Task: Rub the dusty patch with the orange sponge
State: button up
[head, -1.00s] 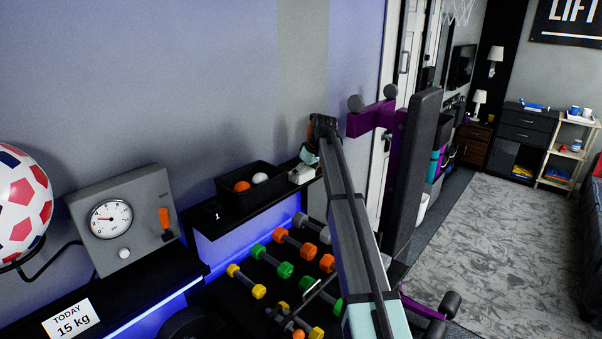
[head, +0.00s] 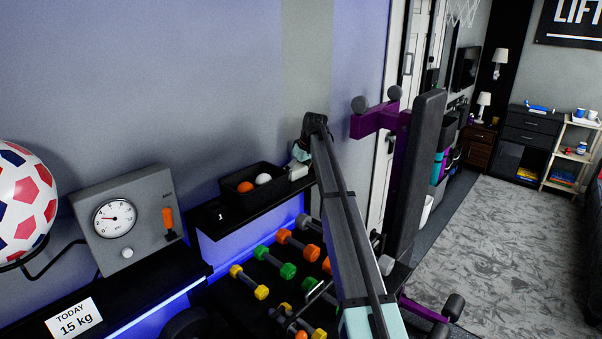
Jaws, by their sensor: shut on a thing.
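The orange sponge and the dusty patch cannot be made out in the head view. My arm reaches up from the bottom centre to a dark joint near the right end of a black shelf (head: 208,226). A small teal part of my arm shows just below that joint. The rest of my arm's end, with my gripper and whatever it holds, cannot be made out. A small pale grey object (head: 297,171) lies at the shelf's right end, close below the teal part.
A black tray (head: 236,198) on the shelf holds an orange ball (head: 245,187) and a white ball (head: 263,179). Below are several coloured dumbbells (head: 288,270). A grey gauge box (head: 149,231) and a football (head: 22,202) stand left. A padded purple-framed bench (head: 415,170) rises right of my arm.

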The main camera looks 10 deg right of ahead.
jog(key=shift+w+a+f, duration=0.1)
jog(key=shift+w+a, duration=0.65)
jog(key=shift+w, duration=0.25)
jog(key=shift+w+a, duration=0.7)
jog(key=shift+w, duration=0.25)
jog(key=shift+w+a+r, duration=0.1)
jog(key=shift+w+r, duration=0.05)
jog(key=shift+r, duration=0.2)
jog(key=shift+r+p, duration=0.75)
jog(key=shift+r, duration=1.9)
jog(key=shift+r, duration=0.1)
jog(key=shift+r+p, duration=0.45)
jog(key=shift+r, duration=0.9)
